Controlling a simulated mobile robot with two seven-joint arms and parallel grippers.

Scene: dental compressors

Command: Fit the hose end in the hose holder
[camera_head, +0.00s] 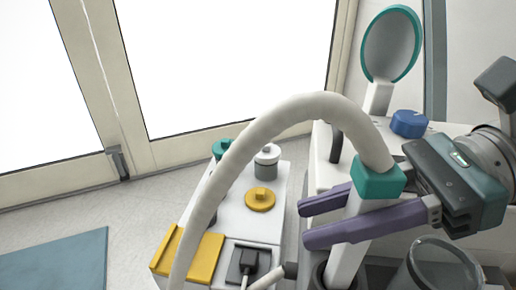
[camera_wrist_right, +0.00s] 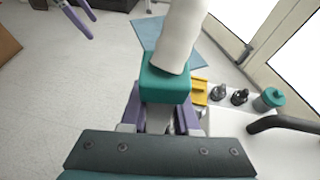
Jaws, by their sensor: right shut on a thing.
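The thick white hose (camera_head: 290,112) arches up from the lower left and ends in a teal collar (camera_head: 379,179) with a white hose end (camera_head: 347,256) below it. My right gripper (camera_head: 310,222) is shut on the white part just below the collar. In the right wrist view the teal collar (camera_wrist_right: 165,80) sits above its purple fingers. The hose end points down, slightly tilted, toward a dark round opening (camera_head: 318,275) that looks like the hose holder. I cannot tell whether the tip is inside it. My left gripper (camera_wrist_right: 77,18) shows only in the right wrist view, far off, with its purple fingers apart.
A round teal-rimmed mirror (camera_head: 391,45) and a blue knob (camera_head: 409,123) are behind. A white cabinet top (camera_head: 232,215) to the left carries jars, a yellow disc (camera_head: 260,199) and a yellow block (camera_head: 200,256).

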